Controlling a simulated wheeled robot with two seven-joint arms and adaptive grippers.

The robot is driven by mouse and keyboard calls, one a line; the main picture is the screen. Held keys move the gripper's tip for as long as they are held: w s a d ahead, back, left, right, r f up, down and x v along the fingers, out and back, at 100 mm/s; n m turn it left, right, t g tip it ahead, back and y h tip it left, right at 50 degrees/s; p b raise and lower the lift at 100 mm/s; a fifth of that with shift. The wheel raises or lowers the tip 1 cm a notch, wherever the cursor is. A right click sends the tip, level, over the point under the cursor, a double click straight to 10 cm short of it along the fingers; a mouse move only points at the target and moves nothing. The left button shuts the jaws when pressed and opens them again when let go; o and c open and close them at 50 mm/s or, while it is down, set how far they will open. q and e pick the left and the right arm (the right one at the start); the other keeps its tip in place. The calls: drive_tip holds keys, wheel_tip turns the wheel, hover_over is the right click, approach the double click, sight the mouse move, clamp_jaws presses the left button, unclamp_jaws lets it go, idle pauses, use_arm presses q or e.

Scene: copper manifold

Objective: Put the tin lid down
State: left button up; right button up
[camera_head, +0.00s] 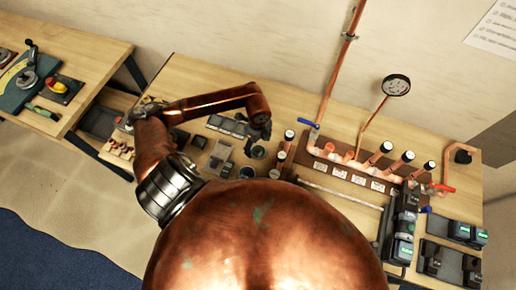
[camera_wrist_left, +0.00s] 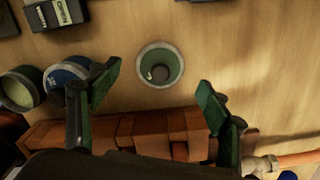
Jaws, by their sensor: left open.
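My left gripper (camera_head: 260,130) is open above the workbench (camera_head: 225,95), and its two fingers (camera_wrist_left: 158,95) stand wide apart in the left wrist view with nothing between their tips. A round piece with a pale rim and green inside (camera_wrist_left: 160,65) lies on the wood just beyond the fingertips, with a small dark item inside it; I cannot tell whether it is the tin lid or an open tin. An open greenish tin (camera_wrist_left: 18,90) and a blue-rimmed tin (camera_wrist_left: 58,76) stand to its left, the latter partly behind a finger. My right gripper is not in view.
A copper manifold (camera_head: 360,170) with a gauge (camera_head: 396,85) stands to the right on the bench. Wood right of the round piece is clear. A second bench (camera_head: 80,50) is at the left.

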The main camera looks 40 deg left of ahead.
sight(258, 149)
use_arm(q)
wheel_tip(258, 149, up, 8)
drive_tip(key=b, duration=0.1)
drive_tip(key=shift+r, duration=0.25)
idle(0.4)
